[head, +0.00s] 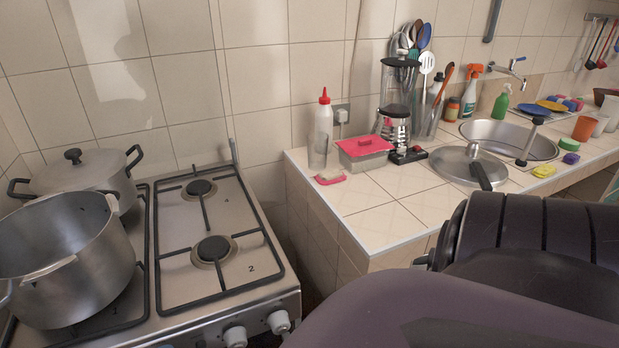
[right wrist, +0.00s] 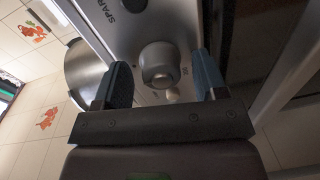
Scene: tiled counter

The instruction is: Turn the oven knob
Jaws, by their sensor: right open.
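The stove front has round metal knobs; two show at the bottom of the head view, a right one (head: 279,321) and a left one (head: 234,337). My right arm hides the right gripper in the head view. My left gripper is out of view.
A large open pot (head: 64,290) and a lidded pot (head: 84,181) stand on the stove's left burners; the right burners are bare. A tiled counter (head: 385,222) with a pan lid (head: 455,165), bottle and sink stands right of the stove, across a narrow gap.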

